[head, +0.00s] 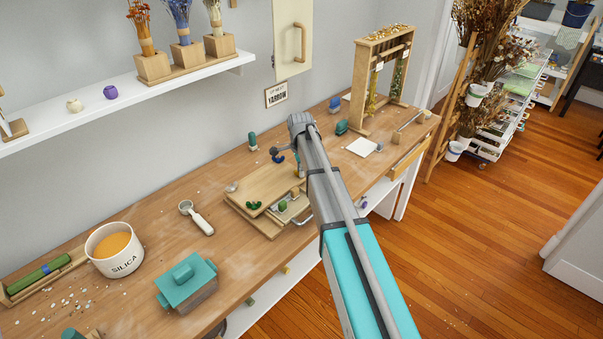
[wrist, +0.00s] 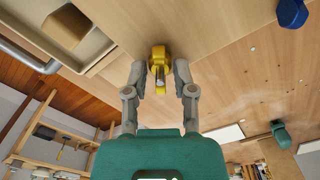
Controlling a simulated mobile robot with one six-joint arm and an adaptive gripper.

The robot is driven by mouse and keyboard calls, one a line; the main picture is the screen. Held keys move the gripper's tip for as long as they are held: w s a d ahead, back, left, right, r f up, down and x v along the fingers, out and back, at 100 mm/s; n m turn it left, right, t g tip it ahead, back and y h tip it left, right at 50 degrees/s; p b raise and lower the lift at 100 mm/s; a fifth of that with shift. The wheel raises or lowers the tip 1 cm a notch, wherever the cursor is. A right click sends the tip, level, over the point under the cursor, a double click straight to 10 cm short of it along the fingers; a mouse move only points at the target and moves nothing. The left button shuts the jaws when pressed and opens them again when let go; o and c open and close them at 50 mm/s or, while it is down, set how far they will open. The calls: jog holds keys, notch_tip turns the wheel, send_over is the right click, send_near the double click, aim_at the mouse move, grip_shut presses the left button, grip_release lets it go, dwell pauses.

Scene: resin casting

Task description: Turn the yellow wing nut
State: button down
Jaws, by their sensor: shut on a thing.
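The yellow wing nut (wrist: 159,58) shows in the wrist view at the top middle, on a pale wooden board (wrist: 215,35). My gripper (wrist: 160,72) is shut on it, with one grey fingertip on each side. How far the nut is turned cannot be told. In the head view, my arm reaches over the wooden board (head: 262,182) on the bench. There my arm hides the fingertips, and I cannot make out the yellow nut clearly. A dark blue nut-like piece (head: 277,156) and a green one (head: 253,205) show near the board.
A open wooden tray (wrist: 98,42) holding a block lies beside the board. On the bench are a SILICA pot (head: 113,262), a scoop (head: 200,221), a teal-lidded box (head: 187,287) and a white card (head: 361,147). A wooden rack (head: 360,88) stands behind. Bench space left of the board is partly clear.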

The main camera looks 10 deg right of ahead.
jog(key=m, duration=0.3)
jog(key=shift+c, duration=1.8)
grip_release()
jog(key=shift+r, duration=0.1)
